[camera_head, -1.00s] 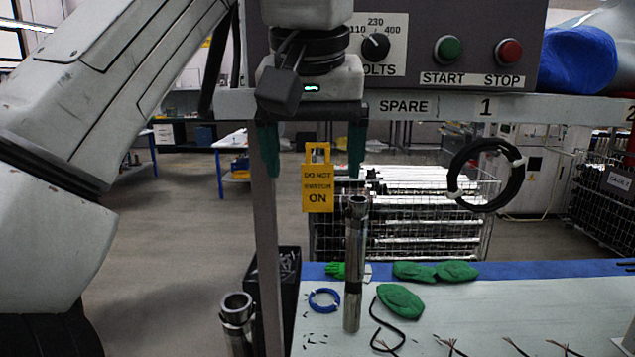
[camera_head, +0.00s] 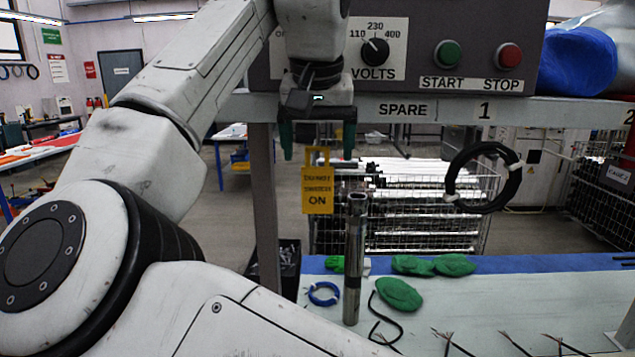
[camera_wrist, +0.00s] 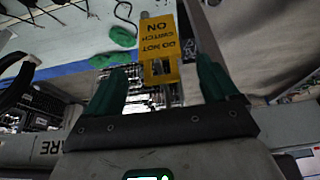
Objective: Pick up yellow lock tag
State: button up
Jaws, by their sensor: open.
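The yellow lock tag (camera_head: 318,190), lettered "DO NOT SWITCH ON", hangs upright below the shelf edge, left of the SPARE label in the head view. What it hangs from is hidden. My gripper (camera_head: 318,152) points down above it, with its green fingers apart. In the head view the tag's narrow top loop shows between the fingertips and the lettered plate is below them. In the wrist view the tag (camera_wrist: 160,45) appears between the fingers of my gripper (camera_wrist: 160,66), with gaps on both sides and no visible contact.
A grey control box (camera_head: 440,45) with a dial and buttons sits on the shelf (camera_head: 560,108). A coiled black cable (camera_head: 508,178) hangs at right. A metal tube (camera_head: 354,265) stands on the bench below, near green pads (camera_head: 399,294) and a blue ring (camera_head: 323,294).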

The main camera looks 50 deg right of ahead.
aim_at(317, 181)
jog(key=x, duration=0.4)
jog(key=shift+f, duration=0.1)
jog(key=shift+c, duration=0.3)
jog(key=c, duration=1.1)
